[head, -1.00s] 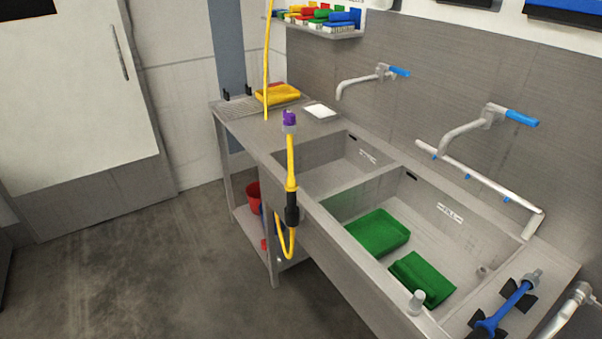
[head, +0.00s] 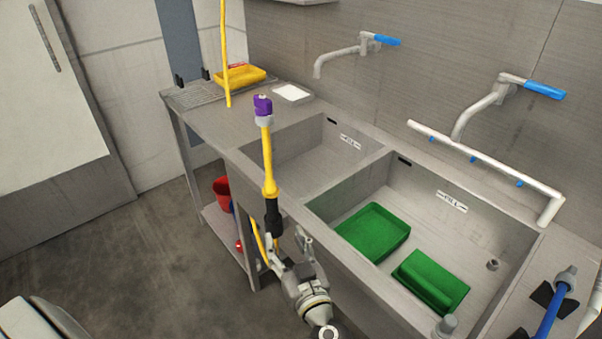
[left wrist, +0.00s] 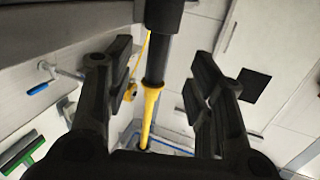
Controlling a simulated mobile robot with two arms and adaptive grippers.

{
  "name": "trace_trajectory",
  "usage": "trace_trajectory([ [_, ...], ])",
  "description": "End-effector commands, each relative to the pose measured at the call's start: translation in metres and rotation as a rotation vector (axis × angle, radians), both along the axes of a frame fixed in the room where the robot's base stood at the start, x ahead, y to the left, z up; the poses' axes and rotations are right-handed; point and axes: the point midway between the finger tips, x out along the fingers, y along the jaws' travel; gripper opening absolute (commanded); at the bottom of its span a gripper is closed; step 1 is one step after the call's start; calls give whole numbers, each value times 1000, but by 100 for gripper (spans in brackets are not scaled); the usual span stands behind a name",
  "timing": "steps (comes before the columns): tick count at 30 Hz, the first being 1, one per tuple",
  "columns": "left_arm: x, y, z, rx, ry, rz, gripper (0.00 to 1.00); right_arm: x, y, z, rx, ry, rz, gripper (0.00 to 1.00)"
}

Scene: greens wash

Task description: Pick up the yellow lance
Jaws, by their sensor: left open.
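The yellow lance (head: 268,160) stands upright in front of the sink's front edge. It has a purple nozzle (head: 263,105) on top and a black grip (head: 273,217) below, with a yellow hose hanging under it. My left gripper (head: 288,243) is open at the lower end of the black grip. In the left wrist view the lance (left wrist: 150,105) passes between the spread fingers of the left gripper (left wrist: 158,85), with a gap on each side. Whether a finger touches it I cannot tell. My right gripper is not in view.
A yellow tray (head: 240,76) sits on the far counter. A blue lance (head: 548,315) lies at the right. Floor at left is clear.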

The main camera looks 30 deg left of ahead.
Motion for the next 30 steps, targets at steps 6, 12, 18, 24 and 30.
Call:
trace_trajectory([
  [6,8,17,18,-4,-60,25,50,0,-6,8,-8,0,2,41],
  [12,28,39,17,-5,-58,23,50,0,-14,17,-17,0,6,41],
  [18,36,49,18,-4,-54,22,50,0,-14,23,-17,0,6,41],
  [24,54,67,23,-3,-55,22,50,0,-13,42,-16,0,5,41],
  [30,67,82,19,-6,-53,22,50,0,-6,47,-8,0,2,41],
])
